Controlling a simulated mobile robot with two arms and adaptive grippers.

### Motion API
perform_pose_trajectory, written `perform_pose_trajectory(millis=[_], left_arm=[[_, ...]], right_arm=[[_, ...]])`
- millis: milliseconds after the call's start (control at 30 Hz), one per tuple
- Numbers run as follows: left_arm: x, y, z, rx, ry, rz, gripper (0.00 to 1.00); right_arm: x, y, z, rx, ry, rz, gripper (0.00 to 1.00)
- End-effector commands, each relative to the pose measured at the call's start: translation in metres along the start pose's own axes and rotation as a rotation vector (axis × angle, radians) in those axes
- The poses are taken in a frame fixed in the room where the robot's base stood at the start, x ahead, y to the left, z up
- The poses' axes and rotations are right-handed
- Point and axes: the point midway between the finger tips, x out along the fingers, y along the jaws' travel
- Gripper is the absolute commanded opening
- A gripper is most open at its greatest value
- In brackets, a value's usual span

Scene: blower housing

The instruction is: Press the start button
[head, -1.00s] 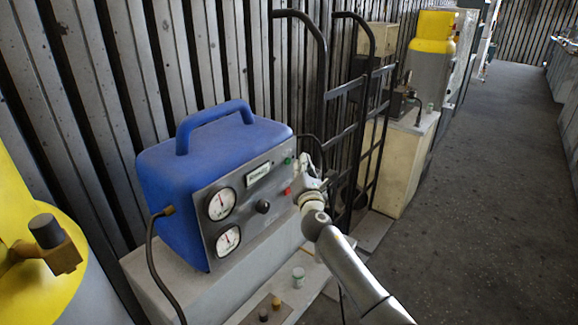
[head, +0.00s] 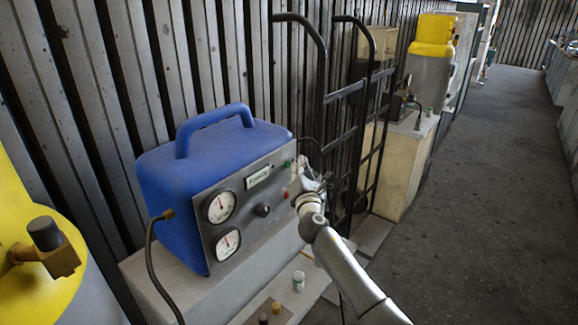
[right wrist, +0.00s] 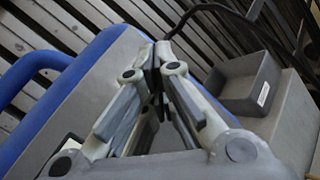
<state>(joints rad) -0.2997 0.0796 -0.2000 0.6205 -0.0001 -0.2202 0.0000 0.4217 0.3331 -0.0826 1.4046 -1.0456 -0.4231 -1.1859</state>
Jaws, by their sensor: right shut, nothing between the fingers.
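The blue blower unit (head: 205,150) stands on a pale block, with a grey front panel (head: 245,228) of gauges, a display and a dark knob. Near the panel's right edge are a small green button (head: 287,163) and, below it, a red one (head: 286,193), now partly covered. No lettering for start is readable. My right gripper (head: 299,176) is shut and empty close to the panel's right edge, beside these buttons. Contact cannot be told. In the right wrist view its closed fingertips (right wrist: 156,66) hide what lies directly beneath them. My left gripper is not in view.
A black hand truck (head: 350,110) stands right of the unit, against the slatted wall. A yellow-topped cylinder (head: 40,240) is at the left. Small jars (head: 298,281) stand in front. A dark open tray (right wrist: 250,85) shows in the right wrist view. The floor at right is clear.

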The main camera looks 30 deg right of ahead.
Motion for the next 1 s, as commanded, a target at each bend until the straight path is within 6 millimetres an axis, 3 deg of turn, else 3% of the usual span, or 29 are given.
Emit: perform_pose_trajectory(millis=[1000], left_arm=[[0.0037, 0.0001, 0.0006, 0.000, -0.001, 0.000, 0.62]], right_arm=[[0.0062, 0.0047, -0.0044, 0.000, 0.000, 0.000, 0.00]])
